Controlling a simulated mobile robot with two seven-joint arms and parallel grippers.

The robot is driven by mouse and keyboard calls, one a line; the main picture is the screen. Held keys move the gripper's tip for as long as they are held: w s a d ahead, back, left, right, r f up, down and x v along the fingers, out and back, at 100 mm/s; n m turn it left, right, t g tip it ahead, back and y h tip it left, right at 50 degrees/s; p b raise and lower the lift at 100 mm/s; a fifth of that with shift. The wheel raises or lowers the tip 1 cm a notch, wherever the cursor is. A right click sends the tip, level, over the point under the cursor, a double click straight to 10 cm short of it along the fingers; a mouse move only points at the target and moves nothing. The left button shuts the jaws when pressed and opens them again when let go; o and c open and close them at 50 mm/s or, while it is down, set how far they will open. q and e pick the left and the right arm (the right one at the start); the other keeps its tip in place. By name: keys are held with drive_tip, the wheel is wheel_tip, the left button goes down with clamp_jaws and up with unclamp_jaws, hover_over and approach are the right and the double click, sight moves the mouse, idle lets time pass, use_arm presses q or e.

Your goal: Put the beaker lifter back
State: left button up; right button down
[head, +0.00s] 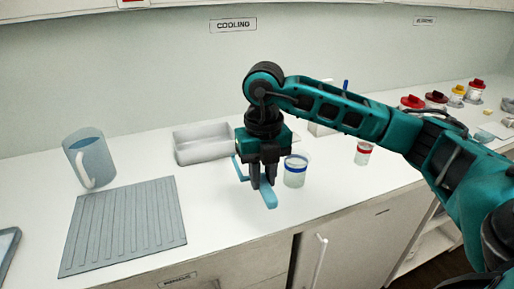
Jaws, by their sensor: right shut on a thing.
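My right gripper (262,183) comes in from the right and points down over the counter. It is shut on a blue tool, the beaker lifter (269,200), whose light blue ends show in front of and to the left of the fingers. The lifter's middle is hidden by the gripper, and I cannot tell whether it touches the counter. A small clear beaker with a blue band (295,172) stands upright just right of the gripper. My left gripper is not in view.
A grey tray (203,144) lies behind the gripper, under the COOLING sign (233,25). A ribbed grey mat (125,225) and a blue jug (91,158) are at the left. A red-banded container (362,153) and several lidded jars stand right. Free counter lies between mat and gripper.

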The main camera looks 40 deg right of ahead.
sight(265, 181)
drive_tip(key=shift+s+f+n, duration=0.3)
drive_tip(key=shift+s+f, duration=0.2)
drive_tip(key=shift+f, duration=0.85)
wheel_tip(265, 181, down, 5)
drive_tip(key=b, duration=0.2)
drive_tip(key=shift+r+b, duration=0.1)
drive_tip(key=shift+b, duration=0.3)
drive_tip(key=shift+f, duration=0.45)
drive_tip(key=shift+f+b, duration=0.65)
drive_tip(key=shift+b, duration=0.15)
drive_tip(key=c, duration=0.9)
unclamp_jaws()
drive_tip(key=shift+r, duration=0.15)
wheel_tip(265, 181, up, 13)
drive_tip(key=shift+f+p, duration=0.1)
drive_tip(key=shift+p, duration=0.3)
